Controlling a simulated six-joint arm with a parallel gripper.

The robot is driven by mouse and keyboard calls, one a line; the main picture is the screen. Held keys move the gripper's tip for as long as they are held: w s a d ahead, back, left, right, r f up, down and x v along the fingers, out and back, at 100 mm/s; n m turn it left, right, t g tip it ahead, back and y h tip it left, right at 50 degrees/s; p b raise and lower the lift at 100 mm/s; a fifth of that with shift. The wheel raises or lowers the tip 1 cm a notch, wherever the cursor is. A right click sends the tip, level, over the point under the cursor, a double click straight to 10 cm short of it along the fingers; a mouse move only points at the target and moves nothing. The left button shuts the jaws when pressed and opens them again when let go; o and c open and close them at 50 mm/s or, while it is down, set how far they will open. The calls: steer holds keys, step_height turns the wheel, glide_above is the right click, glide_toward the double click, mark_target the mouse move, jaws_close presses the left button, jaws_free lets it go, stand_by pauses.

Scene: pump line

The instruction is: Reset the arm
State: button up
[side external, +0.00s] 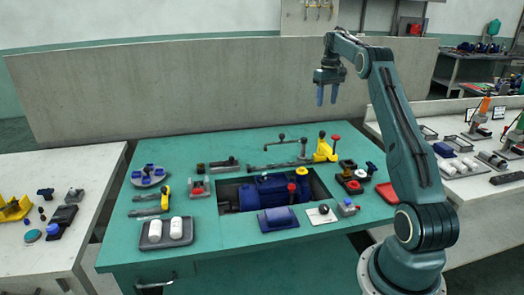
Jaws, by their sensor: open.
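My gripper (327,95) is raised high above the back of the green workbench (215,258). Its two blue fingers point down and are apart, with nothing between them. My arm rises from its base at the bench's right front and bends over at the top. The gripper is well clear of everything on the bench. A blue pump (262,190) sits in the rectangular opening in the middle of the bench.
A yellow tool (325,148) stands at the back. Side tables (40,170) hold more parts. A grey panel (180,90) stands behind. Air around my gripper is clear.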

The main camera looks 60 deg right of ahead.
steer(key=a+r+n+t, duration=0.1)
steer(key=a+r, duration=0.4)
steer(key=a, duration=0.5)
steer(key=w+a+r+n+h, duration=0.1)
steer(key=a+r, duration=0.3)
steer(key=a, duration=0.5)
steer(key=a+r+n+t, duration=0.1)
steer(key=a+r, duration=0.4)
steer(key=a, duration=0.5)
steer(key=s+a+n+t, duration=0.1)
steer(key=s+a+t, duration=0.1)
steer(key=s+a, duration=0.9)
steer(key=s+a+f+n+t+y, duration=0.1)
steer(key=s+a+f+n, duration=0.1)
steer(key=s+a+f, duration=0.5)
steer(key=shift+s+a+f+t, duration=0.25)
steer(key=shift+s+a+t, duration=0.05)
steer(key=shift+s+a, duration=0.9)
